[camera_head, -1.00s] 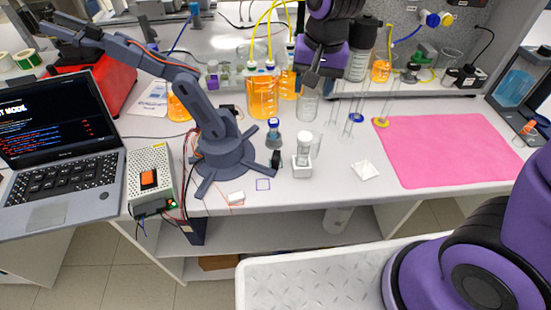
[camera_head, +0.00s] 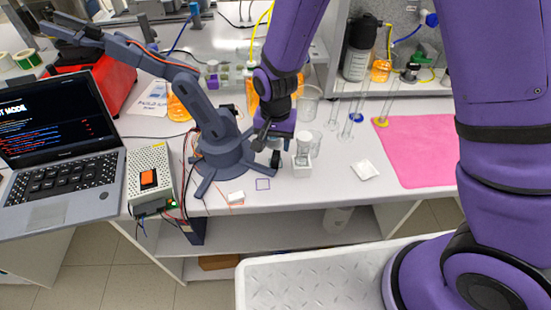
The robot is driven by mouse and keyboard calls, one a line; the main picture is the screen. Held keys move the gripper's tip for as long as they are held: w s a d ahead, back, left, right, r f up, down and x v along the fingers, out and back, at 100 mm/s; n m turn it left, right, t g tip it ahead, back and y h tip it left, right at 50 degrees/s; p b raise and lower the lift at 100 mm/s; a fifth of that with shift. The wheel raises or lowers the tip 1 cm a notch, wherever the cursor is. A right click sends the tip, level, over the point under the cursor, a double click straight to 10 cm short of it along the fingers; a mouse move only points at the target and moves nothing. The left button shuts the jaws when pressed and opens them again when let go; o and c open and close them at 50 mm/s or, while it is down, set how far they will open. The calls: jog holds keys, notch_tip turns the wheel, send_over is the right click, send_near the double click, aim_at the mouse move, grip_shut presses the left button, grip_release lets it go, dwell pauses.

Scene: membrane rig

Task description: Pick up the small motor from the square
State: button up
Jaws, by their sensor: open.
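Two outlined squares lie on the white bench: an empty purple one (camera_head: 263,184) and an orange one (camera_head: 228,205), partly covered by a small white block (camera_head: 236,196). A small black object (camera_head: 275,159) stands just behind the purple square. I cannot tell for sure which of these small things is the motor. My gripper (camera_head: 270,143) is open and points down, directly above or just behind the black object. Its fingers are small and dark here, and I cannot tell whether they touch that object.
A grey robot arm (camera_head: 222,148) stands close left of my gripper. A glass on a white block (camera_head: 302,166) stands close right. A white dish (camera_head: 365,169) and a pink mat (camera_head: 415,150) lie further right. A power supply (camera_head: 150,178) and laptop (camera_head: 62,155) are left.

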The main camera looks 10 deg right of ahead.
aim_at(276, 153)
jog(key=shift+d+f, duration=0.1)
jog(key=shift+f, duration=2.7)
grip_shut()
